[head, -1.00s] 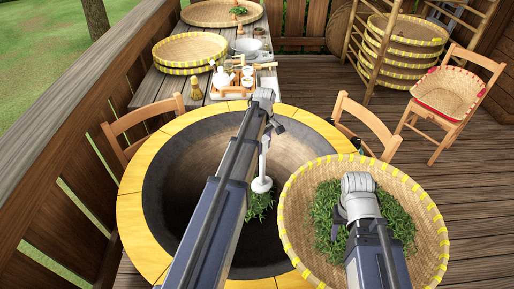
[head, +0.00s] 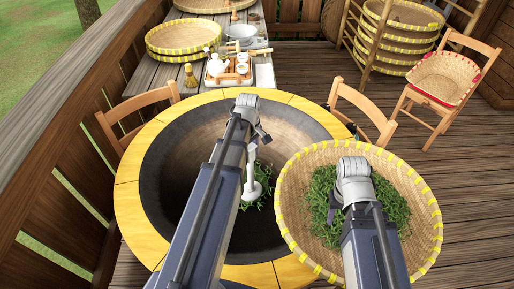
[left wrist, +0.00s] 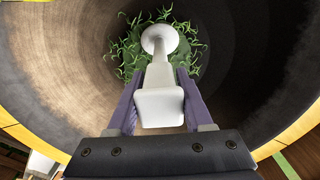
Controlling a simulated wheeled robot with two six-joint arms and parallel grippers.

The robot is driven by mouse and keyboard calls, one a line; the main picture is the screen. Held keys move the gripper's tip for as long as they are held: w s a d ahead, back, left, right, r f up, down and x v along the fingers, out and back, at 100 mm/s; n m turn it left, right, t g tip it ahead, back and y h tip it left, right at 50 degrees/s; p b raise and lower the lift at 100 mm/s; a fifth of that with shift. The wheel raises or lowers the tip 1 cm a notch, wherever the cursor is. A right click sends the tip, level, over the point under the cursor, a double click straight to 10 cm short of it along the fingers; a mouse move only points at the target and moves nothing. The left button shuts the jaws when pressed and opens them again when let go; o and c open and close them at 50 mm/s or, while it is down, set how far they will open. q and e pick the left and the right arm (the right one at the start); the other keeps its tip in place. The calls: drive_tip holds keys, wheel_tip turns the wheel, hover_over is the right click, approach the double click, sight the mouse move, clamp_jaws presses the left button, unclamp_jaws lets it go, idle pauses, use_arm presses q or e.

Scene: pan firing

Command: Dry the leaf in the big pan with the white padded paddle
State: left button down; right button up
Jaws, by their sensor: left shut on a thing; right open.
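The big pan (head: 165,190) is a dark, deep bowl with a yellow rim. Green leaf (head: 265,182) lies in its bottom, partly hidden by my left arm; it also shows in the left wrist view (left wrist: 128,65). My left gripper (head: 257,140) is over the pan, shut on the handle of the white padded paddle (head: 251,188). In the left wrist view the paddle's round head (left wrist: 160,38) is over the leaf; whether it touches is unclear. My right gripper (head: 340,212) is open above the leaf basket, its fingers mostly hidden by my arm.
A woven basket (head: 430,225) with more leaf overlaps the pan's right side. Wooden chairs (head: 125,115) stand around. A back table (head: 150,90) holds a tea tray (head: 222,78) and flat baskets (head: 185,38). A wooden railing (head: 40,110) runs along the left.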

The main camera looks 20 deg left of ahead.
use_arm(q)
drive_tip(key=s+a, duration=0.2)
drive_tip(key=s, duration=0.3)
wheel_tip(320, 180, up, 22)
drive_tip(key=p, duration=2.1)
drive_tip(key=shift+w+d+f+p, duration=0.15)
drive_tip(key=shift+w+d+p, duration=0.05)
drive_tip(key=shift+w+p, duration=0.2)
use_arm(e)
wheel_tip(320, 180, up, 22)
drive_tip(key=shift+f, duration=0.15)
use_arm(q)
drive_tip(key=c, duration=0.9)
unclamp_jaws()
clamp_jaws()
drive_tip(key=shift+w, duration=0.1)
drive_tip(key=w+d, duration=0.2)
drive_tip(key=w, duration=1.1)
drive_tip(key=shift+w+d, duration=0.3)
drive_tip(key=shift+w, duration=0.05)
